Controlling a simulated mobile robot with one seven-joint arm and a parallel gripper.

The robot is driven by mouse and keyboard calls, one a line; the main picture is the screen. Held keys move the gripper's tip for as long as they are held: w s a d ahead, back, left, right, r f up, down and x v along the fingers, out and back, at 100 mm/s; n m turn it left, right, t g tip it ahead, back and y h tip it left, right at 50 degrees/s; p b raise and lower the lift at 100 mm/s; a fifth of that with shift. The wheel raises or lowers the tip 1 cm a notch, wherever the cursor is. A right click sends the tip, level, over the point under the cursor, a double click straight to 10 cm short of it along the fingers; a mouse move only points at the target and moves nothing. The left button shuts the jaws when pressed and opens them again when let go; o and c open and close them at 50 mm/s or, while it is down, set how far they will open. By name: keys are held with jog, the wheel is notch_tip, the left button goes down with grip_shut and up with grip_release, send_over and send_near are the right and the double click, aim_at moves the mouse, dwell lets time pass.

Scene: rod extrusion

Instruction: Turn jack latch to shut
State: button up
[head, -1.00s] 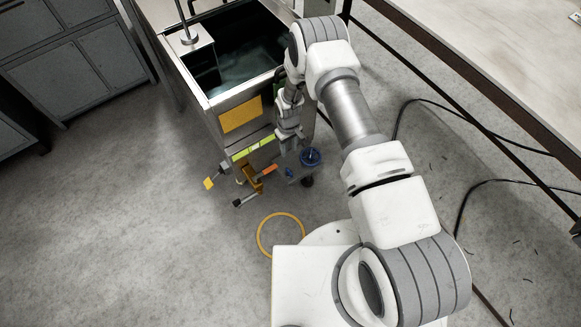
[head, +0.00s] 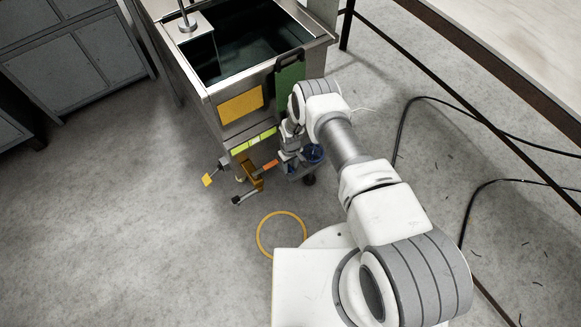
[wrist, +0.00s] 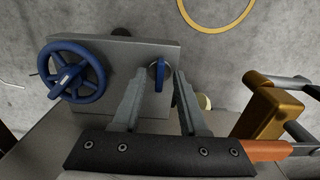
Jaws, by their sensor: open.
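A small blue tab on a round metal boss (wrist: 160,76), which looks like the jack latch, sits on a grey plate (wrist: 125,57) in the wrist view. The tab stands roughly upright in the picture. My gripper (wrist: 160,80) is open, with one finger on each side of the tab; I cannot tell whether either finger touches it. In the head view my gripper (head: 289,163) is low at the front of the steel tank unit, and the tab is hidden there. A blue handwheel (wrist: 73,72) is on the same plate, left of the fingers; it also shows in the head view (head: 313,154).
An ochre block (wrist: 264,112) and an orange grip (wrist: 266,150) lie close right of my gripper. The open steel tank (head: 240,55) stands behind. A yellow ring (head: 259,240) lies on the floor. Black cables run on the floor at right; the left floor is clear.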

jog(key=shift+f, duration=0.1)
grip_shut()
jog(key=shift+n+b, duration=0.3)
jog(key=shift+b, duration=0.05)
jog(key=n+b, duration=0.3)
jog(key=shift+f, duration=0.2)
jog(key=n+b, duration=0.3)
jog(key=n, duration=0.1)
jog(key=shift+w+r+n+b, duration=0.1)
jog(key=shift+n+b, duration=0.2)
jog(key=shift+n, duration=0.1)
jog(key=n, duration=0.4)
jog(key=shift+r+n+b, duration=0.1)
jog(key=shift+n+b, duration=0.2)
jog(key=shift+b, duration=0.1)
jog(key=n, duration=0.4)
jog(key=shift+a+n, duration=0.1)
jog(key=shift+n, duration=0.3)
